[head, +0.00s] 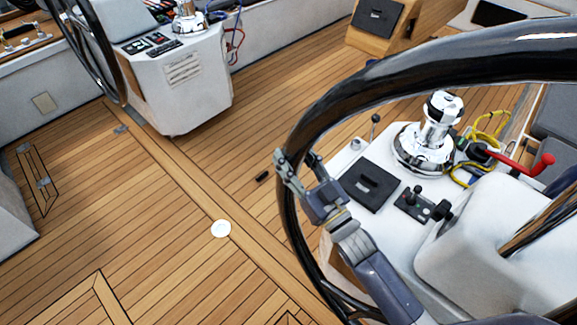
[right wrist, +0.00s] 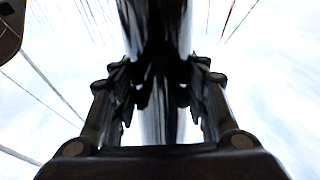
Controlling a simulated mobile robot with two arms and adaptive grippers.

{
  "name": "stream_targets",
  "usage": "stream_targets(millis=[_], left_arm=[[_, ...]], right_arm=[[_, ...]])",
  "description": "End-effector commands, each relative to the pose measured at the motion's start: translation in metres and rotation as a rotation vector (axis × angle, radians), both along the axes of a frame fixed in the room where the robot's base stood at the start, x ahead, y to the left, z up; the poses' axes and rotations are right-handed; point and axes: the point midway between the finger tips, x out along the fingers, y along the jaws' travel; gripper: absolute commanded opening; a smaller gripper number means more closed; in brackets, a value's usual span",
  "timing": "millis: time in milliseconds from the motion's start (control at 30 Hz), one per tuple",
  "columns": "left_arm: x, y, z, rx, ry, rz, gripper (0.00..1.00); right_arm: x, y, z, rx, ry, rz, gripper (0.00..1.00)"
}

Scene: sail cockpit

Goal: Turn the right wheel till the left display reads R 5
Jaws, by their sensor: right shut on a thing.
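The right wheel (head: 345,100) is a large glossy black ring filling the right of the head view. My right gripper (head: 296,168) is shut on its rim at the left side. In the right wrist view the black rim (right wrist: 155,35) runs between the two fingers of my right gripper (right wrist: 160,95), which close in on it from both sides. The left wheel (head: 85,50) stands at the upper left, partly cut off. Small panels sit on the left console, but I cannot make out a left display or any reading. My left gripper is not in view.
A white console (head: 390,215) with a chrome winch (head: 435,135), a red-handled lever (head: 520,160) and yellow rope stands behind the right wheel. The left console (head: 180,85) stands at the top left. The teak deck (head: 150,220) between is mostly clear, with a white disc (head: 221,229).

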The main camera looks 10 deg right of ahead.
Motion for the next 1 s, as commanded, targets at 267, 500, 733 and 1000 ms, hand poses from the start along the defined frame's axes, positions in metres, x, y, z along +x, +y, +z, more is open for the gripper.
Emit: stream_targets(millis=[267,500,733,1000], left_arm=[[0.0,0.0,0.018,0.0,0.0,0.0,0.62],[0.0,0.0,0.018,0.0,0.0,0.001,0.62],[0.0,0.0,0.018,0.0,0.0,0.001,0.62],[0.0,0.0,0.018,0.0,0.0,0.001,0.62]], right_arm=[[-0.012,-0.011,0.055,0.062,-0.073,-0.001,0.0],[-0.013,-0.012,0.055,0.062,-0.074,-0.001,0.0],[-0.012,-0.012,0.055,0.064,-0.074,-0.001,0.62],[-0.012,-0.012,0.056,0.065,-0.076,-0.001,0.62]])
